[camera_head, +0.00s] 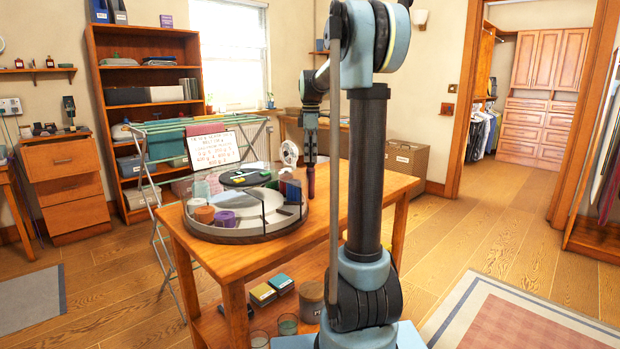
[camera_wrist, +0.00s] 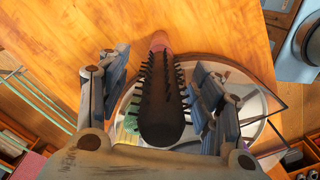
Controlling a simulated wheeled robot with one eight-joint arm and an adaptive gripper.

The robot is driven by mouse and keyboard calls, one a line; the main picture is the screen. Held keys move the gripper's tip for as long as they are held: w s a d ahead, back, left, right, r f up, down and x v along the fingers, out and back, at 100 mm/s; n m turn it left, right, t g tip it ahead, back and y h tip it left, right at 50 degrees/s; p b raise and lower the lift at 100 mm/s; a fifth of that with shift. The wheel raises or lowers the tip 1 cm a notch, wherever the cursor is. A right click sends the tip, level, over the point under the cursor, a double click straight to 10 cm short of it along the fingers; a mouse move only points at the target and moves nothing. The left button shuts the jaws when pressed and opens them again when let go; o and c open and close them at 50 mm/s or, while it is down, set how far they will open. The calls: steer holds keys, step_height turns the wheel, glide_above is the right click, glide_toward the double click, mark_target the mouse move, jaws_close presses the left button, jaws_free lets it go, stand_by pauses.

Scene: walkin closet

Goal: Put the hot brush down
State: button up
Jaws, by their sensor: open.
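The hot brush has a black bristled barrel (camera_wrist: 162,100) and a dark red end (camera_head: 311,182). In the wrist view the barrel lies between the two fingers of my gripper (camera_wrist: 160,98), which are apart with the brush between them. In the head view my gripper (camera_head: 310,125) points down above the wooden table (camera_head: 345,195), and the brush's dark red end is below it, near the table top. I cannot tell for sure whether it rests on the table. Part of the barrel is hidden by my gripper in the head view.
A round divided organizer (camera_head: 245,236) with several small items is on the table, just left of the brush. A white sign (camera_head: 212,148) stands behind it. The table top right of the brush is bare. A drying rack (camera_head: 155,190) stands behind the table.

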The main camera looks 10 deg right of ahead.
steer(key=shift+f, duration=1.1)
jaws_close()
steer(key=shift+r, duration=0.15)
